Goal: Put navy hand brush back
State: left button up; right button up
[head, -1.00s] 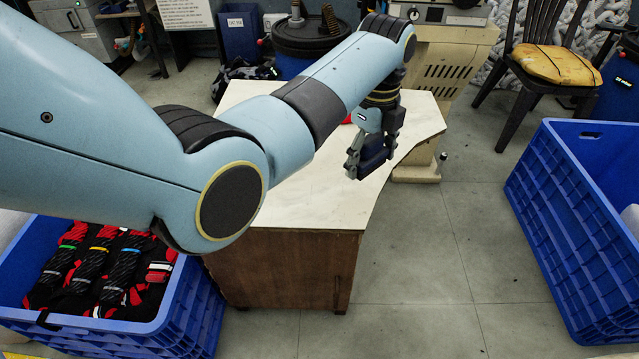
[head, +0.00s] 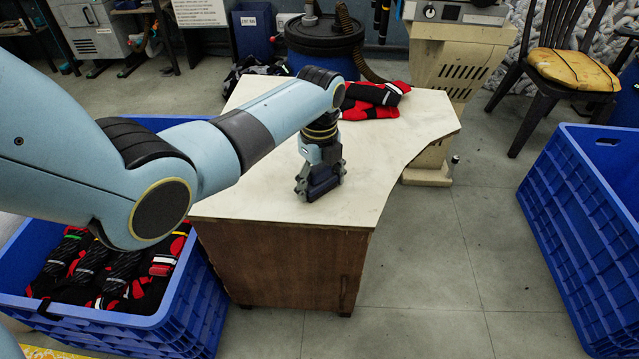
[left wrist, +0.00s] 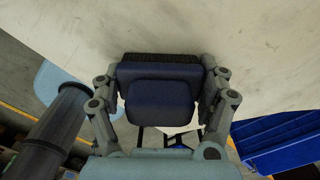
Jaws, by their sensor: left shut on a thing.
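The navy hand brush (left wrist: 160,95) is held between the two fingers of my left gripper (left wrist: 160,100), seen close in the left wrist view. Its dark bristles (left wrist: 160,57) face the pale tabletop. In the head view my left gripper (head: 318,185) is low over the table (head: 270,195), near its front middle, and the navy brush (head: 324,181) shows at its fingers. I cannot tell whether the bristles touch the tabletop. My right gripper is not in view.
Red and black socks (head: 372,102) lie at the table's back. A blue crate (head: 190,310) with several dark socks stands at the left. An empty-looking blue crate (head: 580,200) stands at the right. The table's right part is clear.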

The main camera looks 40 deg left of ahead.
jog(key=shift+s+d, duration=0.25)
pick_arm(q)
jog(key=o, duration=1.7)
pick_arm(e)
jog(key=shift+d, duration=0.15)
pick_arm(q)
notch_tip(320, 180, up, 11)
jog(key=p, duration=0.3)
jog(key=shift+p, duration=0.3)
jog(key=shift+r, duration=0.6)
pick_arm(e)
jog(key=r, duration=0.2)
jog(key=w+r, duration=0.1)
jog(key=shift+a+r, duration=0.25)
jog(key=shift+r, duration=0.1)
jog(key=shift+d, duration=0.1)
